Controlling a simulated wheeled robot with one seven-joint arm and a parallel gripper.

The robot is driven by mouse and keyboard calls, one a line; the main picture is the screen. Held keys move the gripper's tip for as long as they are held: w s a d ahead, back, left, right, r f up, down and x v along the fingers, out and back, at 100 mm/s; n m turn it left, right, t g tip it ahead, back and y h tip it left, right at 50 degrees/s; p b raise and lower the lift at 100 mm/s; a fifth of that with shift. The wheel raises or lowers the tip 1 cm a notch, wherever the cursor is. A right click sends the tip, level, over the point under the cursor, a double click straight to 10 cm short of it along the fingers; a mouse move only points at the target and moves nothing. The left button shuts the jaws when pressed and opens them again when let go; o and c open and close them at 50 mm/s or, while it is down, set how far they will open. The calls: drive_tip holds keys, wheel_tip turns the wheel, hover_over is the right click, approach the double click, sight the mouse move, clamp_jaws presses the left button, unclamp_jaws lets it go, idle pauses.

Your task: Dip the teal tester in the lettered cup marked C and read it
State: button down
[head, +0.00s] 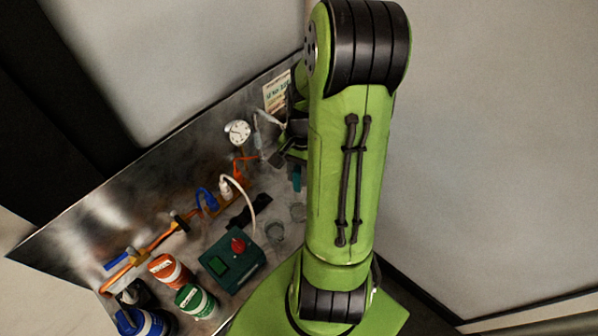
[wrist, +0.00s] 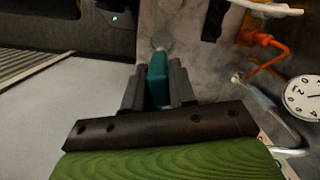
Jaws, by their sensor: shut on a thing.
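My gripper (wrist: 158,82) is shut on the teal tester (wrist: 157,70), which points away from the wrist between the two dark fingers. In the head view the tester (head: 297,178) hangs below my gripper (head: 292,155), partly hidden by my arm. Two clear cups stand on the metal bench: one nearer cup (head: 275,232) and one further cup (head: 298,212) beside my arm. In the wrist view a round cup rim (wrist: 161,40) shows just past the tester's tip. I cannot read any letter on the cups, nor any reading on the tester.
A dark green box with a red knob (head: 238,246) stands left of the cups. A white dial (head: 237,132), cables and a dark strip lie further back.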

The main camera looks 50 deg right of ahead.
idle(0.3)
drive_tip(key=shift+a+r+g+p, duration=0.15)
drive_tip(key=shift+r+g+p, duration=0.15)
drive_tip(key=shift+g+p, duration=1.3)
drive_tip(key=shift+p, duration=0.4)
drive_tip(key=shift+w+g+p, duration=0.1)
drive_tip(key=shift+g+p, duration=0.5)
drive_tip(key=shift+g, duration=0.2)
drive_tip(key=shift+w+f+g, duration=0.1)
drive_tip(key=shift+f+g, duration=0.1)
drive_tip(key=shift+g, duration=0.6)
drive_tip(key=shift+s, duration=0.3)
drive_tip(key=shift+w+f, duration=0.1)
drive_tip(key=shift+w, duration=0.05)
